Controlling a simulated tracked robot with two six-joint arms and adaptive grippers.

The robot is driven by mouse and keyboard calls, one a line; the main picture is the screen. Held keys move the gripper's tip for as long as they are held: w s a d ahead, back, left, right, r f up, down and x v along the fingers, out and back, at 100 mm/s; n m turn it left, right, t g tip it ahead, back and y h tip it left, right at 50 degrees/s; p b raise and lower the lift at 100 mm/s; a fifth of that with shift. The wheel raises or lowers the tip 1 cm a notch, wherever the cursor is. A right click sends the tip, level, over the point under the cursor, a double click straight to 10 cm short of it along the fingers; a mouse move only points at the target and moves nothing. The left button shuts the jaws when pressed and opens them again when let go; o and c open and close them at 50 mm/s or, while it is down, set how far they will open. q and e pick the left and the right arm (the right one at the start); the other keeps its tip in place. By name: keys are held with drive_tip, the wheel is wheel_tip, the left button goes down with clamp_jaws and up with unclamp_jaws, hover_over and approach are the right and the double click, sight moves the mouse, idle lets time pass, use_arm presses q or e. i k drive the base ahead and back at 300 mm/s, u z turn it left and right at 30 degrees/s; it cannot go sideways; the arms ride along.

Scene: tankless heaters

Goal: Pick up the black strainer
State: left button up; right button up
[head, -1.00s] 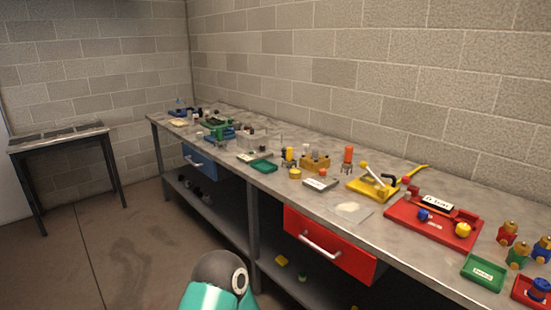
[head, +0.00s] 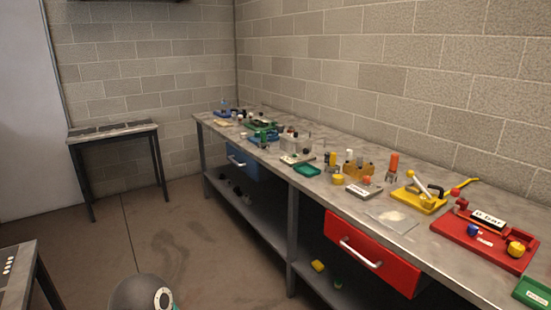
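I cannot make out the black strainer for certain. Several small dark objects (head: 236,192) sit on the lower shelf under the far part of the bench, too small to identify. Small dark pieces also stand among the items at the far end of the bench top. Neither of my grippers is in view. Only a rounded grey joint of my own arm shows at the bottom edge, left of the middle.
A long metal bench (head: 408,240) runs along the right wall. It bears a red tray (head: 470,238), a yellow device (head: 420,200) and a green tray (head: 307,171). A red drawer (head: 372,252) sticks out. Small tables stand at the back left (head: 112,131) and lower left (head: 17,265). Open floor lies between.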

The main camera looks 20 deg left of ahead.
sight(327, 155)
drive_tip(key=z, duration=0.75)
drive_tip(key=i, duration=0.15)
drive_tip(key=u, duration=2.3)
drive_tip(key=i, duration=3.1)
drive_tip(key=z, duration=1.7)
drive_tip(key=i, duration=0.5)
drive_tip(key=z, duration=0.2)
